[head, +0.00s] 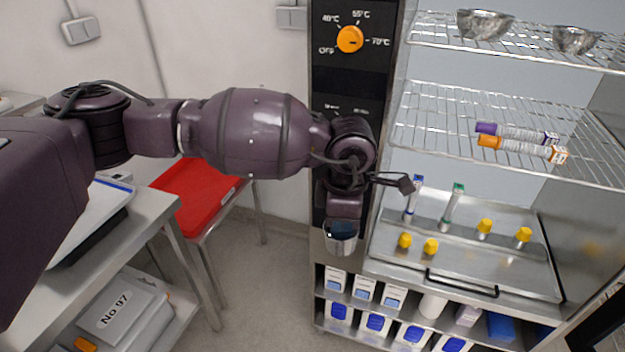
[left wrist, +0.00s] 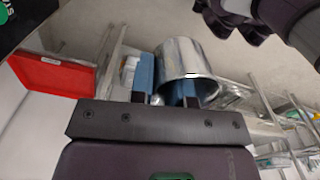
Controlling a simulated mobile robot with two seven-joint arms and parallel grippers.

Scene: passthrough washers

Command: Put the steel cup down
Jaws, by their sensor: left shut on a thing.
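The steel cup (head: 341,246) is a shiny metal cup below my left wrist in the head view, in front of the lower left corner of the cabinet. My left gripper (head: 342,229) points down and is shut on the cup. In the left wrist view the cup (left wrist: 184,58) shows at the blue-padded fingers of the left gripper (left wrist: 163,82), one finger partly hidden by the cup. The cup looks clear of any surface, held in the air. My right gripper does not show clearly in either view.
The open cabinet has a steel tray (head: 405,264) with tubes and yellow-capped vials. Wire racks (head: 425,117) above hold two tubes and two metal bowls (head: 484,25). A black control panel (head: 350,75) stands at its left. A red tray (head: 186,196) lies on a side table; floor shows between.

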